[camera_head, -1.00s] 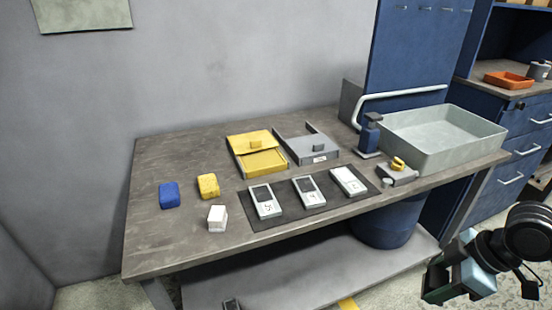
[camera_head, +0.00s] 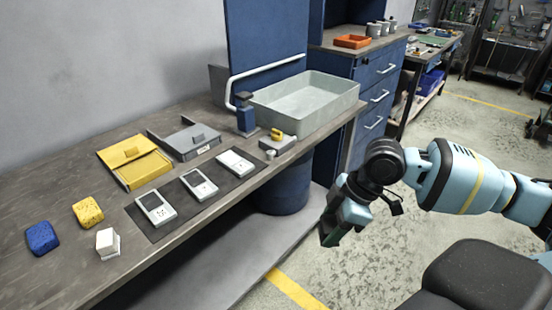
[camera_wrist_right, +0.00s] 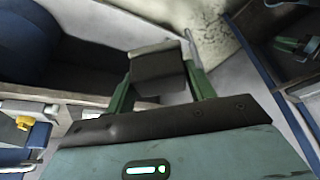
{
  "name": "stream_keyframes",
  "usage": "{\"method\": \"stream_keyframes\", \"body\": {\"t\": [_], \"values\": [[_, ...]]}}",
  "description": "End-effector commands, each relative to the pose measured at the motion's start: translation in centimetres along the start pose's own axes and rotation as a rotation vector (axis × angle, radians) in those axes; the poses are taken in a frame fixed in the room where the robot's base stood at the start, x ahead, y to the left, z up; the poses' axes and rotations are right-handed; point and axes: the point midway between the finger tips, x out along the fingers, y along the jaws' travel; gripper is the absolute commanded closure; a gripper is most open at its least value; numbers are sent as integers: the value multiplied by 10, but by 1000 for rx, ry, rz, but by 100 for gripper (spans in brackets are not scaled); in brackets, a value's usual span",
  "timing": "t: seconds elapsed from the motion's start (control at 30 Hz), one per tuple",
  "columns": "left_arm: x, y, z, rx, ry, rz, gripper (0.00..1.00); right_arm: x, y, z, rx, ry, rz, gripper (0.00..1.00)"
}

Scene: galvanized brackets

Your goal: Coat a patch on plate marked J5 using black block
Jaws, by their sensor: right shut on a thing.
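My right gripper (camera_head: 331,236) hangs over the floor, to the right of the workbench and apart from it. In the right wrist view its green fingers are shut on a black block (camera_wrist_right: 158,68). Three pale plates lie in a row on a dark mat (camera_head: 152,232): a left plate (camera_head: 156,208), a middle plate (camera_head: 199,184) and a right plate (camera_head: 235,162). My left gripper is out of view.
The workbench (camera_head: 60,290) also holds a blue block (camera_head: 42,238), a yellow sponge (camera_head: 87,212), a white block (camera_head: 108,243), a yellow box (camera_head: 140,168), a grey tray (camera_head: 184,142), a blue dispenser (camera_head: 246,114) and a large grey basin (camera_head: 300,122). Floor by the gripper is clear.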

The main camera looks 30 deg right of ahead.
Motion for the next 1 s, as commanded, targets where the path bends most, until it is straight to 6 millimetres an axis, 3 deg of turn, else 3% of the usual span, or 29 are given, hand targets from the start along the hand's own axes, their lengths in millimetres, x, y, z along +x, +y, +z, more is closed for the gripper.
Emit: {"method": "stream_keyframes", "body": {"t": [0.63,0.77,1.0], "values": [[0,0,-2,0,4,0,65,3,-2,-4,31,2,12,64],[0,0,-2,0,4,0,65,10,-6,-17,122,5,51,64],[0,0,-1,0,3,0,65,19,-12,-58,412,10,174,64]]}}
